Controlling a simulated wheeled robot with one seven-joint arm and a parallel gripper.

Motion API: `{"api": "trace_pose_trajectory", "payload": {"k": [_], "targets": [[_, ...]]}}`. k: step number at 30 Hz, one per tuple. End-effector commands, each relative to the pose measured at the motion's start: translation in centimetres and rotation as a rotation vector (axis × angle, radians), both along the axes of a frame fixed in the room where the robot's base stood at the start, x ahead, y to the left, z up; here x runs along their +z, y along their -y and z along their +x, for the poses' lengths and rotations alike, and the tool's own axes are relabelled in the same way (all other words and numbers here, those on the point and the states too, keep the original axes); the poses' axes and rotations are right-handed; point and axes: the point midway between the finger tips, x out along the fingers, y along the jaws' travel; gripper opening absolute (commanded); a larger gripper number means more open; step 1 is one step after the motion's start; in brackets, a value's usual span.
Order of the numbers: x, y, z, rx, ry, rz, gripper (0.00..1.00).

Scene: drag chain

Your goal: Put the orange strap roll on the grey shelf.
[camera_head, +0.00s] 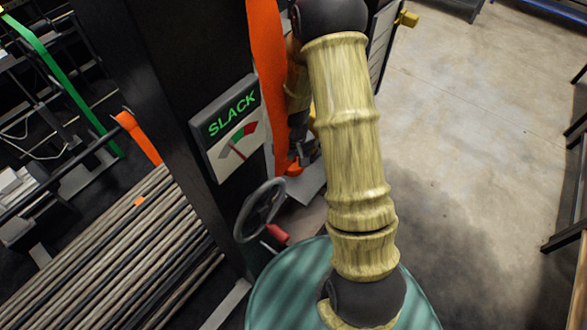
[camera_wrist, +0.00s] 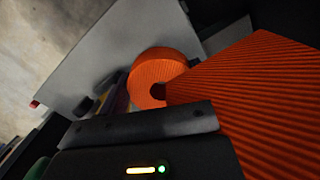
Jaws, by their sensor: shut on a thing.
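The orange strap roll (camera_wrist: 155,72) shows in the wrist view just beyond the dark body of my gripper (camera_wrist: 140,108). My gripper is shut on the roll; its fingertips are mostly hidden. A wide ribbed orange strap (camera_wrist: 262,95) fills the right of the wrist view, close to the roll. In the head view the orange strap (camera_head: 267,75) hangs beside the black post, and a small orange part (camera_head: 293,168) shows low beside my arm. A flat grey surface, apparently the grey shelf (camera_wrist: 105,62), lies behind the roll. Whether the roll touches it cannot be told.
A black post carries a SLACK dial (camera_head: 230,128) and a handwheel (camera_head: 260,210) with a red handle. A green round top (camera_head: 290,285) stands below my arm. Bundled rods (camera_head: 130,250) lie at left. Open concrete floor (camera_head: 470,120) is at right.

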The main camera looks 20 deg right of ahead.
Motion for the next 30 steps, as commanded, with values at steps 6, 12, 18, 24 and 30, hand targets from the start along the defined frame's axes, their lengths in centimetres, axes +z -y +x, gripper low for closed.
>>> {"api": "trace_pose_trajectory", "payload": {"k": [6, 12, 18, 24, 30], "targets": [[-2.8, 0.0, -0.1, 0.0, -0.004, 0.0, 0.41], [-3.9, 0.0, 0.0, 0.0, 0.0, 0.0, 0.41], [-4.0, 0.0, 0.0, 0.0, 0.0, 0.0, 0.41], [-4.2, 0.0, 0.0, 0.0, -0.001, 0.0, 0.85], [-4.2, 0.0, 0.0, 0.0, -0.001, 0.0, 0.89]]}}
